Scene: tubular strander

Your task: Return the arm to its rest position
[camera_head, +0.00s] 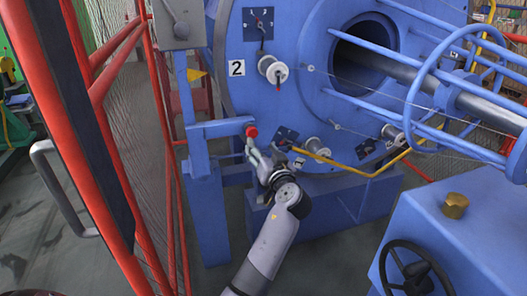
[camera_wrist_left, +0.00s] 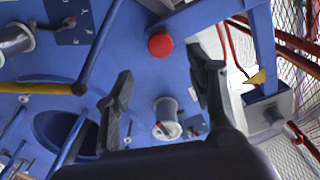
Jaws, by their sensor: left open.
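My left arm (camera_head: 267,250) reaches up from the bottom of the head view. Its gripper (camera_head: 252,149) is raised close to a red knob (camera_head: 251,132) on a blue bracket of the machine. In the left wrist view the gripper (camera_wrist_left: 160,82) has its two dark fingers spread apart, with nothing between them. The red knob (camera_wrist_left: 160,44) lies beyond the fingertips there. I cannot tell whether a finger touches it. My right arm and gripper are in neither view.
A large blue strander disc (camera_head: 300,95) with bobbins (camera_head: 272,69) fills the back. Blue guide rods and a ring (camera_head: 412,95) extend right. A blue cabinet (camera_head: 450,230) with a black handwheel (camera_head: 415,268) stands at right. A red-framed mesh fence (camera_head: 90,150) stands at left.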

